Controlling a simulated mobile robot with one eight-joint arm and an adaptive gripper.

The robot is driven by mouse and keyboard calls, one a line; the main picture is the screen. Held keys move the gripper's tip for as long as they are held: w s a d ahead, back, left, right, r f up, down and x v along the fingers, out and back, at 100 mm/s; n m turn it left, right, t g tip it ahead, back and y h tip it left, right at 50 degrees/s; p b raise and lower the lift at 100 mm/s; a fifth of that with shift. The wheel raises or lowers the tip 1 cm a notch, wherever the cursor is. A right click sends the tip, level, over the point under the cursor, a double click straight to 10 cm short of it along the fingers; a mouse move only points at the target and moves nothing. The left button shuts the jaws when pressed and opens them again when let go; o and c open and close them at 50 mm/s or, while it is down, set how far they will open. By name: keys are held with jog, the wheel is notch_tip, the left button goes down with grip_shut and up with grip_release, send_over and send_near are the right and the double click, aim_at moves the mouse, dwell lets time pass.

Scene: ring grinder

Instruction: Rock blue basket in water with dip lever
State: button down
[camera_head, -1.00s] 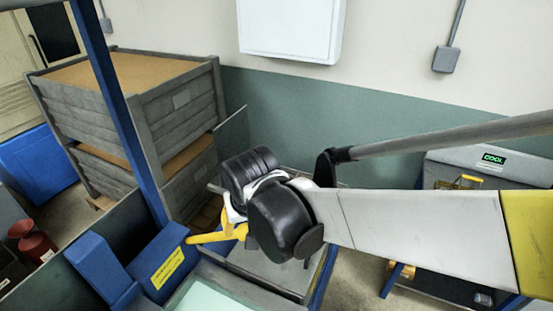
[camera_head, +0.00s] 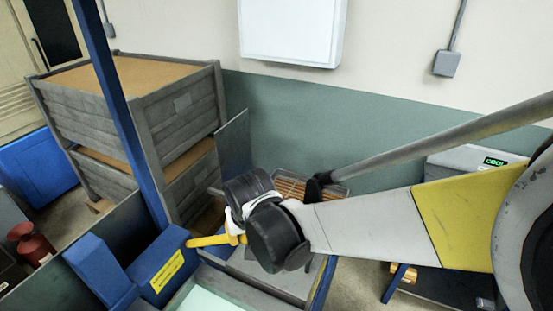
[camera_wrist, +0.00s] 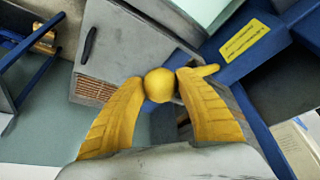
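The yellow dip lever (camera_head: 205,240) sticks out sideways from a blue housing (camera_head: 165,265) beside the tank. In the wrist view its round yellow knob (camera_wrist: 159,85) sits between the fingertips of my gripper (camera_wrist: 160,80), which appear to touch it on both sides. In the head view my gripper (camera_head: 238,238) is at the lever's outer end, partly hidden by my wrist. Pale green water (camera_head: 212,303) shows at the bottom edge of the head view. I cannot make out the blue basket in either view.
A blue post (camera_head: 120,110) rises left of the lever. Stacked grey crates (camera_head: 175,120) stand behind it. A tray with an orange grid (camera_head: 292,188) lies behind my wrist. A grey machine with a green display (camera_head: 494,161) stands at the right.

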jog(key=s+d+f+t+y+b, duration=0.1)
jog(key=d+f+b, duration=0.4)
jog(key=f+b, duration=0.5)
jog(key=shift+s+f+m+y, duration=0.3)
jog(key=shift+s+y, duration=0.15)
jog(key=shift+y, duration=0.15)
jog(key=c, duration=0.8)
grip_release()
jog(key=shift+w, duration=0.1)
jog(key=shift+r, duration=0.1)
jog(key=v, duration=1.2)
